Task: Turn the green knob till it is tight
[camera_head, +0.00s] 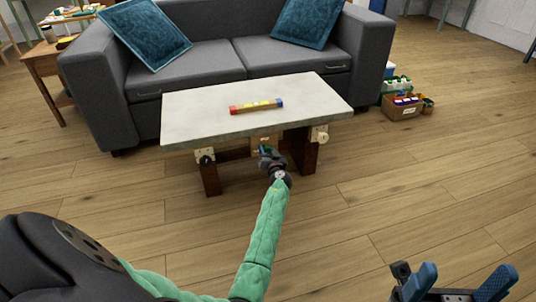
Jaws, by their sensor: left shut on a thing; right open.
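My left arm reaches forward to the front edge of a low table (200,115) with a pale top. My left gripper (266,155) is at the middle of the table's front side, shut on the green knob. The gripper covers nearly all of the knob, so how it sits cannot be made out. A small light mounting plate shows just above the gripper. My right gripper (462,284) is open and empty at the lower right, with blue fingers, far from the table.
A black knob (206,159) is on the table's left front and a whitish knob (322,137) on its right. A coloured level-like bar (257,106) lies on top. A grey sofa (210,68) stands behind. A box (402,108) stands right; the floor in front is clear.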

